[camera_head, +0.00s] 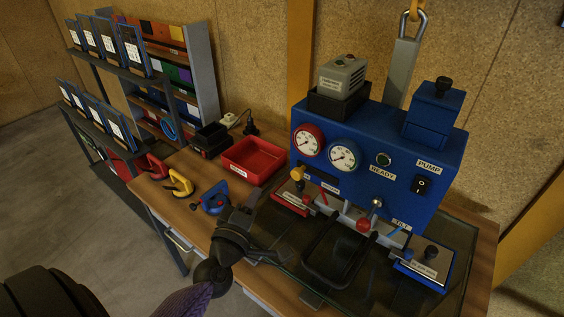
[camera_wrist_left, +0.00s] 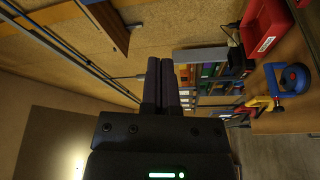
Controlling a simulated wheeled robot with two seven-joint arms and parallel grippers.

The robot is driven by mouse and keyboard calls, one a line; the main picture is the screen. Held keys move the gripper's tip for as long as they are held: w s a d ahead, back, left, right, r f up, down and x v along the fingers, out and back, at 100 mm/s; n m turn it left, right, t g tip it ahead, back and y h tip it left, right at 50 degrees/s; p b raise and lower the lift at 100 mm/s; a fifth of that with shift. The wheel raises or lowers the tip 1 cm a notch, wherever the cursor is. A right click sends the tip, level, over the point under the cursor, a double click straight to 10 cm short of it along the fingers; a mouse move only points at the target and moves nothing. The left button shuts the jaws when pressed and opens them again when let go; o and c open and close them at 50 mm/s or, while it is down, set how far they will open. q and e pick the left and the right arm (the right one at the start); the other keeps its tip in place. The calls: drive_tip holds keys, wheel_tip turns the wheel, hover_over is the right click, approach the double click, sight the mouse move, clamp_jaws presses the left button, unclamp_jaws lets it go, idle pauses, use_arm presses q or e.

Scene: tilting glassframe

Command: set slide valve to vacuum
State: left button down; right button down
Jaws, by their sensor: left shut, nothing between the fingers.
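The blue pump console (camera_head: 375,155) stands at the back right of the table, with two round gauges, a READY lamp and a PUMP switch (camera_head: 422,184). A yellow knob (camera_head: 297,173) sits low on its left front, by a small label too small to read. A red ball-topped lever (camera_head: 363,225) stands at the lower middle front. I cannot tell for sure which is the slide valve. My left gripper (camera_head: 257,205) is shut and empty, left of the console and apart from the knob. Its shut fingers show in the left wrist view (camera_wrist_left: 161,78). My right gripper is not in view.
A red tray (camera_head: 252,158), a blue clamp (camera_head: 214,198) and a yellow clamp (camera_head: 179,184) lie left of the console. A dark frame (camera_head: 338,252) lies on the glass plate in front. A shelf rack (camera_head: 200,60) stands at the back left.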

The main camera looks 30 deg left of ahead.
use_arm(q)
drive_tip(key=shift+a+r, duration=0.1)
drive_tip(key=shift+r, duration=0.25)
approach(292, 156)
drive_tip(key=w+a+r, duration=0.1)
drive_tip(key=w+a, duration=0.4)
drive_tip(key=d, duration=0.3)
drive_tip(key=shift+s+d+f+b, duration=0.2)
drive_tip(key=shift+f+b, duration=0.1)
drive_tip(key=shift+f, duration=0.05)
drive_tip(key=shift+d, duration=0.15)
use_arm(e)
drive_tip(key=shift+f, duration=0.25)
use_arm(q)
drive_tip(key=shift+d, duration=0.1)
